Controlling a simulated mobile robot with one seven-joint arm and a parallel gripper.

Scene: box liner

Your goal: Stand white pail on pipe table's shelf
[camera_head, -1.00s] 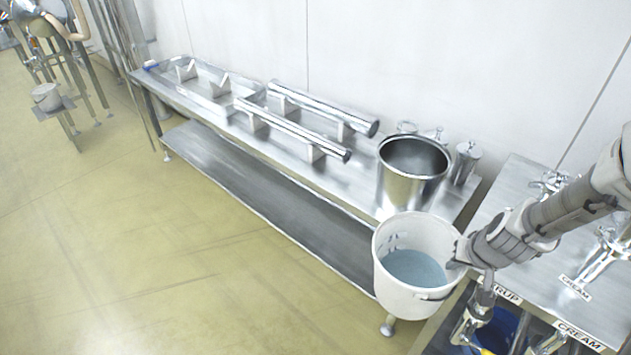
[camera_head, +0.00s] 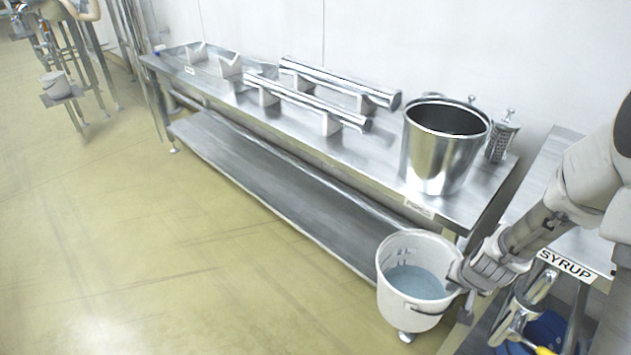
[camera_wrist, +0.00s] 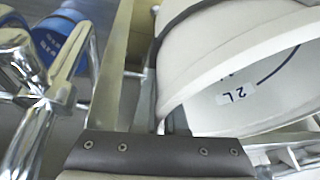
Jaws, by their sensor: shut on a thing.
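The white pail (camera_head: 399,305) is upright in the head view, with bluish liquid or a blue-grey bottom showing inside. My gripper (camera_head: 462,280) is shut on the pail's right side near the rim. The pail hangs in front of the right end of the pipe table (camera_head: 350,165), below its top. The table's low shelf (camera_head: 270,195) is a long bare metal sheet; its right end is hidden behind the pail. In the wrist view, the pail (camera_wrist: 245,65) fills the upper right, with a "2 L" mark inside, close to my gripper's dark edge.
A steel pot (camera_head: 432,160), two pipes on supports and a metal canister (camera_head: 502,138) stand on the table top. At right is a counter labelled SYRUP (camera_head: 568,265) with taps and a blue container (camera_head: 540,335) below. Floor left of the shelf is clear.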

